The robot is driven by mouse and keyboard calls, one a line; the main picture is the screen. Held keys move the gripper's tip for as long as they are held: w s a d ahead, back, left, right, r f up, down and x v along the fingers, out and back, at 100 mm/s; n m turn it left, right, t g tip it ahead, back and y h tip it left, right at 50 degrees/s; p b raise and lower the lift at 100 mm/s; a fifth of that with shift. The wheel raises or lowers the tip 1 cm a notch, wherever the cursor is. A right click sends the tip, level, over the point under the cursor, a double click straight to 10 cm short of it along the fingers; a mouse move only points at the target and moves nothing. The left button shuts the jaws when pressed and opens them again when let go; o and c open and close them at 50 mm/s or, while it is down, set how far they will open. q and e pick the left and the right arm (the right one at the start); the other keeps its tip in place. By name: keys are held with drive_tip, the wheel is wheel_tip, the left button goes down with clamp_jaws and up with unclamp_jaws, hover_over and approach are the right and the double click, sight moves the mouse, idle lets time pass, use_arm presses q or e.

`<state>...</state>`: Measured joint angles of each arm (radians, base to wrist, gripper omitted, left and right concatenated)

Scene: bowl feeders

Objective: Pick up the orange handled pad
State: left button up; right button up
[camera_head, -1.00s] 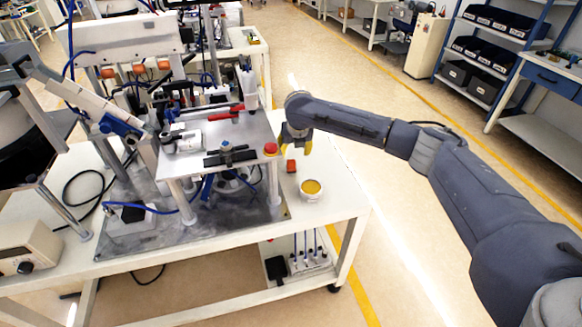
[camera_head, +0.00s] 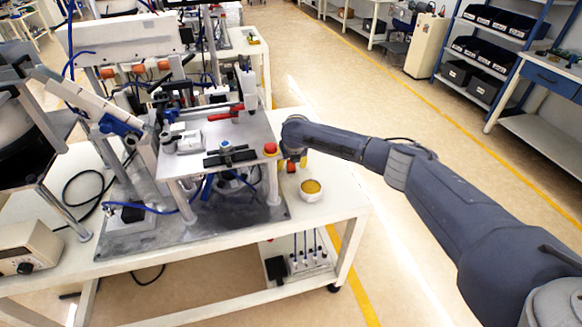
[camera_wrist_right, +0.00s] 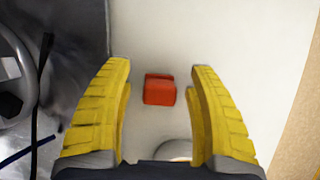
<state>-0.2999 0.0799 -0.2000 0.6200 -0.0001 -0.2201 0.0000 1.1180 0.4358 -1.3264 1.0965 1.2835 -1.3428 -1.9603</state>
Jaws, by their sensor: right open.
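The orange handled pad (camera_head: 291,167) is a small orange-red block on the white table top, near the metal fixture's right side. It also shows in the right wrist view (camera_wrist_right: 159,90), with a narrow raised strip along its far edge. My right gripper (camera_head: 293,163) is above the pad, pointing down. In the right wrist view my right gripper (camera_wrist_right: 161,75) is open, with a yellow finger on each side of the pad and a gap to both. Neither finger touches the pad. My left gripper is not in view.
A white cup with yellow contents (camera_head: 311,188) stands close in front of the pad. The raised metal fixture (camera_head: 255,147) with a red button (camera_head: 270,149) is just left of the right gripper. The table's right edge (camera_head: 350,190) is near.

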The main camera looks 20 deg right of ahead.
drive_tip(key=shift+w+f, duration=0.25)
drive_tip(key=shift+f, duration=0.4)
clamp_jaws()
